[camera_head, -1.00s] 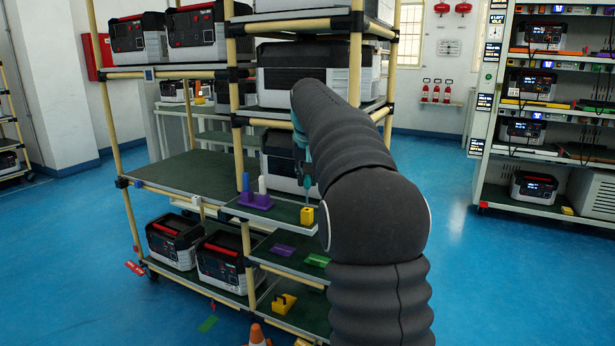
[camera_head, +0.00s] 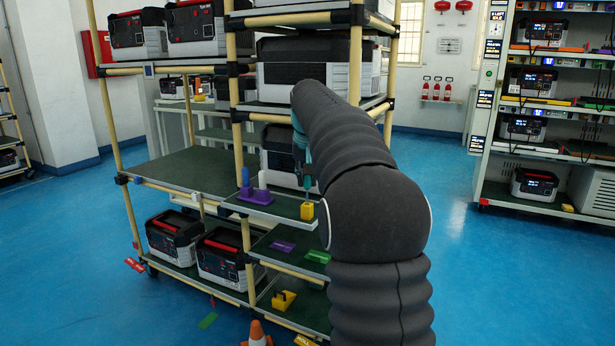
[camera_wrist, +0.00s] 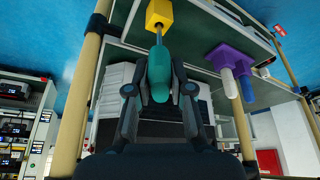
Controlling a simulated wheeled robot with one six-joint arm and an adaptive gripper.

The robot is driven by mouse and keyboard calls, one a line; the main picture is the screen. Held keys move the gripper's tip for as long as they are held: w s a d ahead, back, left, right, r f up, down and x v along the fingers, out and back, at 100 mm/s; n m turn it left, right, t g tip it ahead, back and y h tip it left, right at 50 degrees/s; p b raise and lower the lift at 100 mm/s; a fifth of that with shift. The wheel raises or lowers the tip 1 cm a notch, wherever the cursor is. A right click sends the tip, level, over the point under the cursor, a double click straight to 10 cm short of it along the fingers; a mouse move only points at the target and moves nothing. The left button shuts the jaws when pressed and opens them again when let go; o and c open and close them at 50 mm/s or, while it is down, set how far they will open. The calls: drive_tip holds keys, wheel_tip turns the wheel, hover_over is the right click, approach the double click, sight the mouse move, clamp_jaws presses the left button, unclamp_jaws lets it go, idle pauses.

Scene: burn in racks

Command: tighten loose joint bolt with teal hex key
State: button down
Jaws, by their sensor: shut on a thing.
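The teal hex key (camera_wrist: 160,75) has a rounded teal handle and a thin metal shaft. My gripper (camera_wrist: 161,93) is shut on its handle, with one finger on each side. In the wrist view the shaft runs to a small yellow block (camera_wrist: 159,12), and its tip is at or in the block's top face. In the head view my gripper (camera_head: 302,153) is above the same yellow block (camera_head: 307,211) on a green shelf edge, partly hidden by my arm. The shaft points down at the block. I cannot make out the loose joint bolt.
A purple holder (camera_head: 256,197) with a blue and a pale upright handle stands left of the yellow block. The rack's cream posts (camera_head: 245,235) and upper shelf are close to my arm. An orange cone (camera_head: 257,335) stands on the floor in front. Blue floor is open at right.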

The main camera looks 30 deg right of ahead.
sight(307, 187)
drive_tip(key=shift+f+b, duration=0.95)
drive_tip(key=shift+f, duration=0.6)
drive_tip(key=c, duration=1)
unclamp_jaws()
drive_tip(key=shift+o, duration=0.2)
drive_tip(key=v, duration=1.2)
drive_tip(key=shift+w, duration=0.1)
